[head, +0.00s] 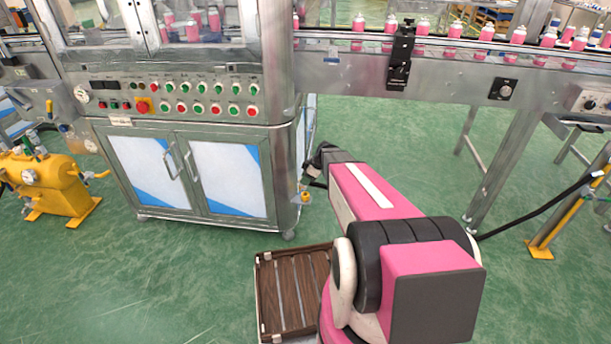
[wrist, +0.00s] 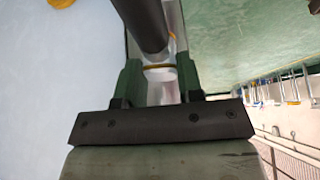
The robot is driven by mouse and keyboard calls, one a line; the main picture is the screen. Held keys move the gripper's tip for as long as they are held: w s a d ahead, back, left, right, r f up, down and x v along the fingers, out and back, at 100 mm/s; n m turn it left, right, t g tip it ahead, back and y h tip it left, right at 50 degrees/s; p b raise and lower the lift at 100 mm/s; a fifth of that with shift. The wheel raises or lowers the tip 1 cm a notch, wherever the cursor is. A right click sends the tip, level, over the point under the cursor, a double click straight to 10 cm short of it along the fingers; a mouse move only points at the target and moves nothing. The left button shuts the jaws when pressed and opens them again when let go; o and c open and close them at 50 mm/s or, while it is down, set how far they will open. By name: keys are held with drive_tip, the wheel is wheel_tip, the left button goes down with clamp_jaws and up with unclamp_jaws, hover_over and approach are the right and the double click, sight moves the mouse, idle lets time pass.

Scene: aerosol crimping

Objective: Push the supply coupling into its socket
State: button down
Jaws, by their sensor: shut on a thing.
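My gripper (wrist: 158,68) shows in the wrist view with one finger on each side of a pale, silvery cylindrical piece with a yellow band, which I take to be the supply coupling (wrist: 160,73). The gripper is shut on it. A thick dark tube or hose (wrist: 143,20) crosses just above the band and hides part of the piece. In the head view my gripper (head: 317,165) is a small dark shape at the machine cabinet's right corner, and the coupling cannot be made out. I cannot make out the socket, or whether the coupling touches it.
The steel cabinet (head: 120,122) stands close left of my gripper. A small yellow part (head: 305,197) sits low at its corner. A conveyor (head: 445,60) with pink cans runs above right. A black hose (head: 535,213) hangs at right.

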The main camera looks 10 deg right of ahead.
drive_tip(key=shift+f, duration=2.85)
drive_tip(key=shift+f, duration=0.1)
drive_tip(key=shift+d+h, duration=0.3)
drive_tip(key=shift+d, duration=0.3)
drive_tip(key=shift+h, duration=0.3)
drive_tip(key=shift+s+a, duration=0.1)
drive_tip(key=shift+s, duration=0.05)
idle(0.7)
drive_tip(key=c, duration=0.7)
unclamp_jaws()
